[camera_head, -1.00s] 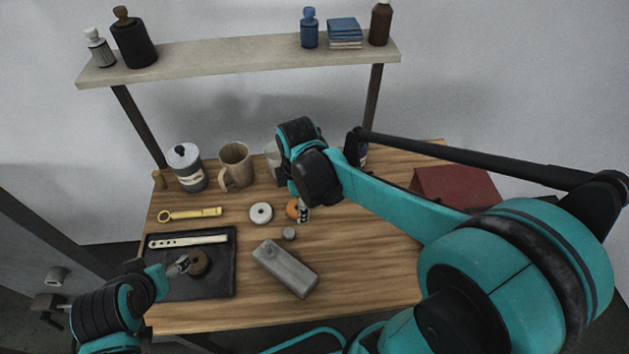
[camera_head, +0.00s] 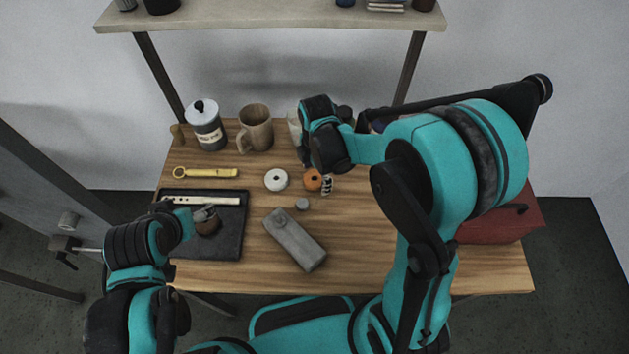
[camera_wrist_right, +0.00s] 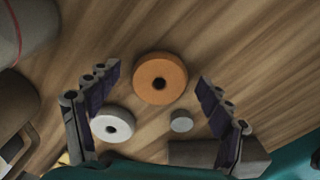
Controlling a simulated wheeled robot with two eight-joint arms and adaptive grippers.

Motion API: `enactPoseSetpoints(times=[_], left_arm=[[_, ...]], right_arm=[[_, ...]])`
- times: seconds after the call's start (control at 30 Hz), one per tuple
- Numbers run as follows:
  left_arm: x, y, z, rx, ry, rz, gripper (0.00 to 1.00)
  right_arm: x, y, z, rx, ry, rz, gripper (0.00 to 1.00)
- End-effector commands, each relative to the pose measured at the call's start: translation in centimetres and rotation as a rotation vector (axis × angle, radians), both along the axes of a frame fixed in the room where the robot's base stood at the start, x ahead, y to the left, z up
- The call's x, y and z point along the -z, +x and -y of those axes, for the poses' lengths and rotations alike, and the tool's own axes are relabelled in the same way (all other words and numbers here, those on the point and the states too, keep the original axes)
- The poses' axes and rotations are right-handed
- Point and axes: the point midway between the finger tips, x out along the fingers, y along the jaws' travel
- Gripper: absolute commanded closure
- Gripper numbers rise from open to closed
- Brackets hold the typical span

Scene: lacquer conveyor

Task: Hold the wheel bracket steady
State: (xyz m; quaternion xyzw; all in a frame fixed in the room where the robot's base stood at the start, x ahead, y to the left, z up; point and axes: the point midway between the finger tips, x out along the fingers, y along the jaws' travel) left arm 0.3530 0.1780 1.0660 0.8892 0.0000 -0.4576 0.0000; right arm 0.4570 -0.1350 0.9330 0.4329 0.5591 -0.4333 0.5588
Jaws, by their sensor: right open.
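In the right wrist view the orange wheel (camera_wrist_right: 160,79) lies between the spread fingers of my right gripper (camera_wrist_right: 159,84), which is open and empty above the table. My left gripper (camera_head: 204,213) is at a brown round piece (camera_head: 208,226) on a black mat (camera_head: 226,247); whether its fingers grip the piece is too small to tell. A pale bar with holes (camera_head: 205,200) lies along the mat's far edge. I cannot tell which piece is the wheel bracket.
A white ring (camera_head: 276,180), a small grey disc (camera_head: 302,203) and a grey block (camera_head: 295,240) lie nearby. A yellow tool (camera_head: 206,173), a labelled can (camera_head: 206,126) and a mug (camera_head: 256,128) stand or lie farther back. The front right table is clear.

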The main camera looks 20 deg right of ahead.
Motion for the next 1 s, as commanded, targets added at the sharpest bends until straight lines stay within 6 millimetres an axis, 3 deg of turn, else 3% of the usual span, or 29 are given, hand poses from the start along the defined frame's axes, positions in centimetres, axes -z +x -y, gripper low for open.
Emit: enactPoseSetpoints(times=[0.17, 0.37, 0.4, 0.77, 1.0], left_arm=[[-0.1, 0.0, 0.0, 0.000, 0.000, 0.000, 0.25], [-0.1, 0.0, 0.0, 0.000, 0.000, 0.000, 0.25], [-0.1, 0.0, 0.0, 0.000, 0.000, 0.000, 0.25], [-0.2, 0.0, 0.0, 0.000, 0.000, 0.000, 0.25], [-1.3, 0.0, 0.0, 0.000, 0.000, 0.000, 0.25]], right_arm=[[-0.1, 0.0, 0.0, 0.001, 0.000, 0.000, 0.20], [-0.1, 0.0, 0.0, 0.001, 0.000, 0.000, 0.70], [-0.1, 0.0, 0.0, 0.001, 0.000, 0.000, 0.74], [-0.3, 0.0, 0.0, 0.001, 0.000, 0.000, 0.74], [-3.0, 0.0, 0.0, 0.001, 0.000, 0.000, 0.74]])
